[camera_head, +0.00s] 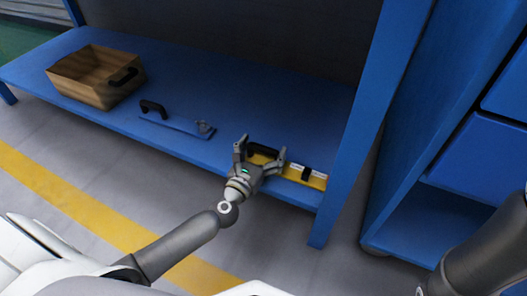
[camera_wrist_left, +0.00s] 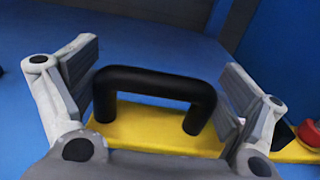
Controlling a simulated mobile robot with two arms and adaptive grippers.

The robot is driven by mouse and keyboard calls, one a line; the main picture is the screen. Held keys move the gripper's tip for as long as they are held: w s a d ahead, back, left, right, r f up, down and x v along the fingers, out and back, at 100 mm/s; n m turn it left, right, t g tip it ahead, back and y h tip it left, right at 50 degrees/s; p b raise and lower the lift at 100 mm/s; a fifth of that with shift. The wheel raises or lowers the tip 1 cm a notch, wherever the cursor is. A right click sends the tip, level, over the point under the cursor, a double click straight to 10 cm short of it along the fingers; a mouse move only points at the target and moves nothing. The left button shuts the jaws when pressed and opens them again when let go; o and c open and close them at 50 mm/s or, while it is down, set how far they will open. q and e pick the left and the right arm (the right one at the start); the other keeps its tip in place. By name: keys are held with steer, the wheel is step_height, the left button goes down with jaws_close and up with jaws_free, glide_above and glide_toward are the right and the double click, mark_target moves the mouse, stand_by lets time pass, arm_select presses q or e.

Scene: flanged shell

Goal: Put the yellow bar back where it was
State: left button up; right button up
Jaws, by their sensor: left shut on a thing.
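The yellow bar (camera_head: 315,180) lies on the blue shelf (camera_head: 250,95), near its front edge at the right end. In the left wrist view the yellow bar (camera_wrist_left: 150,137) carries a black arched handle (camera_wrist_left: 157,80). My left gripper (camera_head: 261,148) is at the left part of the bar, and its fingers hide some of it. The bar appears to rest on the shelf. My right gripper is outside the views.
A wooden box (camera_head: 92,78) stands at the shelf's left end. A blue bar (camera_head: 180,124) with a black handle lies between it and my left gripper. A blue post (camera_head: 362,120) rises just right of the yellow bar. A blue drawer cabinet (camera_head: 480,160) stands farther right.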

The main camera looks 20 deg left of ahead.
arm_select(q)
steer(key=o, duration=1.3)
steer(key=shift+c, duration=0.2)
steer(key=shift+r, duration=0.1)
steer(key=s+p, duration=0.1)
steer(key=s, duration=1.1)
steer(key=shift+a+p, duration=0.2)
steer(key=shift+p, duration=0.1)
